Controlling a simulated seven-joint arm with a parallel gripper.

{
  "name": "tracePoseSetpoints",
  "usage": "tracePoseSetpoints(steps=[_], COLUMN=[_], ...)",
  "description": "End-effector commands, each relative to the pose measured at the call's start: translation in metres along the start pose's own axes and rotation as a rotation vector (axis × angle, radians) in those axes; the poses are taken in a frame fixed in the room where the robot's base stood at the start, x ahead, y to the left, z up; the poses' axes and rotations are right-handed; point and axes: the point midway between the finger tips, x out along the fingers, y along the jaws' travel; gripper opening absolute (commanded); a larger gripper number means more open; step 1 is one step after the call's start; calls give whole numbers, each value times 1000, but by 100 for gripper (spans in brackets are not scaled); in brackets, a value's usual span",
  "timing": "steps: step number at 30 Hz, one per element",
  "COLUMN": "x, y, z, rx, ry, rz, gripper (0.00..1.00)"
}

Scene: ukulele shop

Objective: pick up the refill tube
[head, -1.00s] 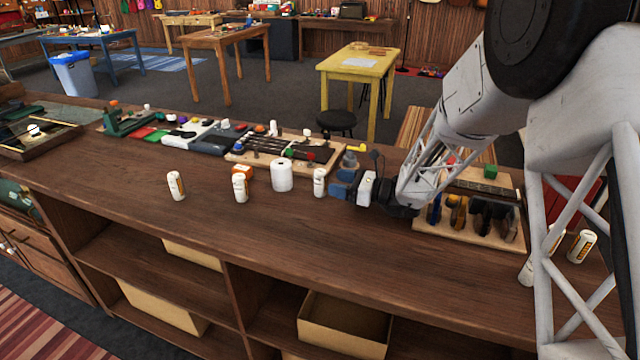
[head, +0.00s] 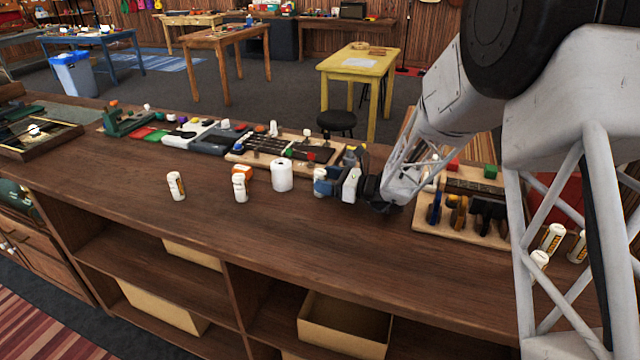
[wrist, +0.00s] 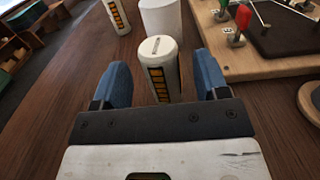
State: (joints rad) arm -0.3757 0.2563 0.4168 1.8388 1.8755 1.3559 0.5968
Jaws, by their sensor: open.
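A white refill tube (wrist: 162,66) with a dark and orange label stands upright on the counter in the wrist view. It is between the two blue fingertips of my gripper (wrist: 161,82), with a gap showing on each side. In the head view my gripper (head: 326,184) is low over the counter, and its finger hides most of this tube. My gripper is open and holds nothing. Similar tubes stand to the left in the head view, one (head: 240,188) nearer and one (head: 176,186) farther off.
A wooden board (head: 262,158) with fretboard parts lies behind. A wooden rack (head: 460,228) and more tubes (head: 553,238) are at right. The counter front is clear.

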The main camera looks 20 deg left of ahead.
Motion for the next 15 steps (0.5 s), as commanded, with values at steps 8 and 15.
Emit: tracePoseSetpoints(steps=[8,15], x=[31,38], y=[-1,-1], z=[-1,0], rx=[0,0], ry=[0,0], rz=[2,1], gripper=[68,68])
